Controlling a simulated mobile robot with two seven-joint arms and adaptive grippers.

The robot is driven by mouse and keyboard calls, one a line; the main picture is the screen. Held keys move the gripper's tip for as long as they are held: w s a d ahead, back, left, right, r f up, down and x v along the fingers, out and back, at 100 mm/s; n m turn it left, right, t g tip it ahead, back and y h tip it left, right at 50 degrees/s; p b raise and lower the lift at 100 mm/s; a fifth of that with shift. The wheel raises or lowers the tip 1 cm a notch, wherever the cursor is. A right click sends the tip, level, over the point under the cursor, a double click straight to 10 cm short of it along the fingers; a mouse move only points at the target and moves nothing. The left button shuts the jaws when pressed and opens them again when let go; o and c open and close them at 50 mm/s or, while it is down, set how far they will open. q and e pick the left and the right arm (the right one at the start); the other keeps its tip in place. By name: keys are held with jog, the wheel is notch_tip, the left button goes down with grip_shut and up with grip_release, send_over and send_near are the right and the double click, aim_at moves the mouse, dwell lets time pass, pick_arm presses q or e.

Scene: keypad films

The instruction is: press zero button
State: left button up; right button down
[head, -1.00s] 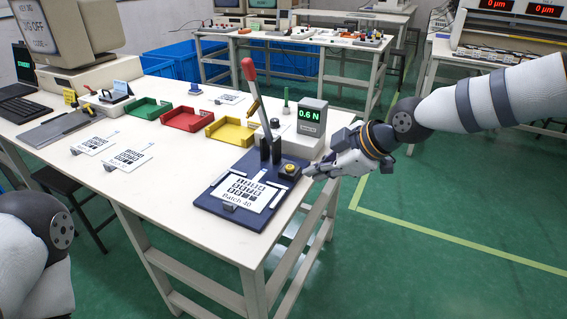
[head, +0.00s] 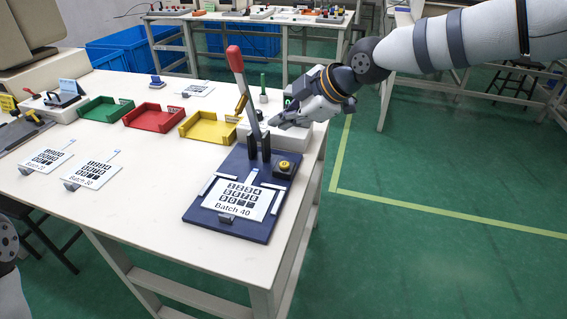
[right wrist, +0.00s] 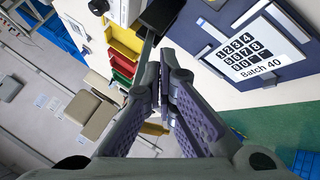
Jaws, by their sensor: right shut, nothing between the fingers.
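My right gripper (head: 282,122) is shut and empty, over the white base (head: 304,142) of the readout unit at the table's right side. Whether the fingertips touch the unit I cannot tell. In the right wrist view the shut fingers (right wrist: 163,82) show in the middle. A dark blue fixture (head: 205,218) in front carries a yellow button (head: 285,167) and a white keypad film (head: 236,197) marked Batch 40, with printed digits. The film also shows in the right wrist view (right wrist: 246,57). No zero button is readable. My left gripper is out of view.
A red-handled lever (head: 235,60) stands up from the fixture, left of my right gripper. Yellow (head: 209,128), red (head: 153,117) and green (head: 105,108) trays sit further left. More keypad films (head: 91,172) lie on the white table (head: 135,205). Open floor is to the right.

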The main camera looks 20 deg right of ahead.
jog(key=b, duration=0.1)
send_over(283, 166)
notch_tip(283, 166, down, 7)
jog(key=shift+r, duration=0.15)
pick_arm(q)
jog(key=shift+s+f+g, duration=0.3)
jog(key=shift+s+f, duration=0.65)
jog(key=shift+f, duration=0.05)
pick_arm(e)
jog(key=shift+f, duration=0.75)
pick_arm(q)
jog(key=shift+b, duration=0.3)
pick_arm(e)
jog(key=shift+f, duration=0.4)
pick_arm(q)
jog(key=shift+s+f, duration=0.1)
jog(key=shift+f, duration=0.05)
pick_arm(e)
jog(key=shift+f, duration=0.4)
jog(key=shift+r, duration=0.1)
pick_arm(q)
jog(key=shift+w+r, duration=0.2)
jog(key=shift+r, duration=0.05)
pick_arm(e)
jog(key=shift+r, duration=0.75)
